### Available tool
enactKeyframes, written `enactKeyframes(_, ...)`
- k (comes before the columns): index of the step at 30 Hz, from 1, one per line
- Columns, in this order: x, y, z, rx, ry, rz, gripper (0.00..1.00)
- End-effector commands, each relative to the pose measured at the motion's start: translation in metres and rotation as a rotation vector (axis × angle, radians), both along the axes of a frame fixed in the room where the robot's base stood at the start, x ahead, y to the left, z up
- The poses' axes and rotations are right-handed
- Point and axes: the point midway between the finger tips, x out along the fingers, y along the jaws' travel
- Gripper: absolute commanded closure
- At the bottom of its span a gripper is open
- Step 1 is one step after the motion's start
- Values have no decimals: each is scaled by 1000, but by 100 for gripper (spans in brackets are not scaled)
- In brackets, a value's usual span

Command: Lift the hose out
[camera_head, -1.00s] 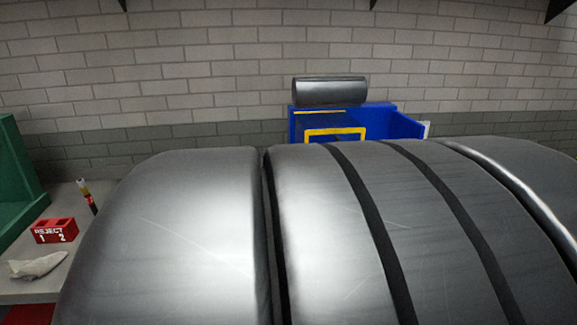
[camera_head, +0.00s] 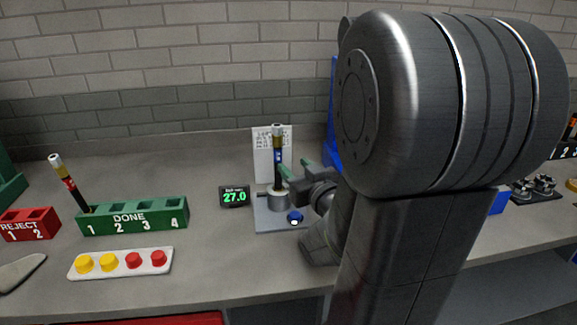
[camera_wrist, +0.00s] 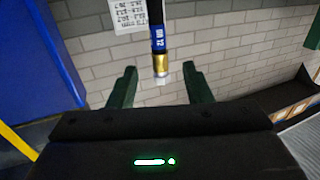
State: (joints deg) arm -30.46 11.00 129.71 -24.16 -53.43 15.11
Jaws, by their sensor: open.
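The hose (camera_head: 278,158) is black with a blue band and a brass and silver end. It stands upright in the round holder (camera_head: 278,200) of a grey stand; its lower end is hidden there. My gripper (camera_head: 294,168) is open, its green fingers close beside the hose on the right. In the wrist view the hose (camera_wrist: 157,35) lines up with the gap between the open fingers of my gripper (camera_wrist: 160,88). Its brass and silver end shows there. I cannot tell whether the fingers straddle it or touch it.
A display (camera_head: 235,196) reading 27.0 stands left of the holder. The green DONE rack (camera_head: 132,218) is further left, with another hose (camera_head: 66,180) at its left end. A red REJECT rack (camera_head: 28,225) and a button strip (camera_head: 120,263) are nearby. My arm hides the bench to the right.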

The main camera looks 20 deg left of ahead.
Motion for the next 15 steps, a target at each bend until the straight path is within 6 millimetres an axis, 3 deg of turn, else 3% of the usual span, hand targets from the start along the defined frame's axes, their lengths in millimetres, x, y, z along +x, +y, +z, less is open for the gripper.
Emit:
enactKeyframes(9, 37, 44, 1, -3, 1, 0, 55)
enactKeyframes(15, 47, 55, -1, -4, 2, -1, 55)
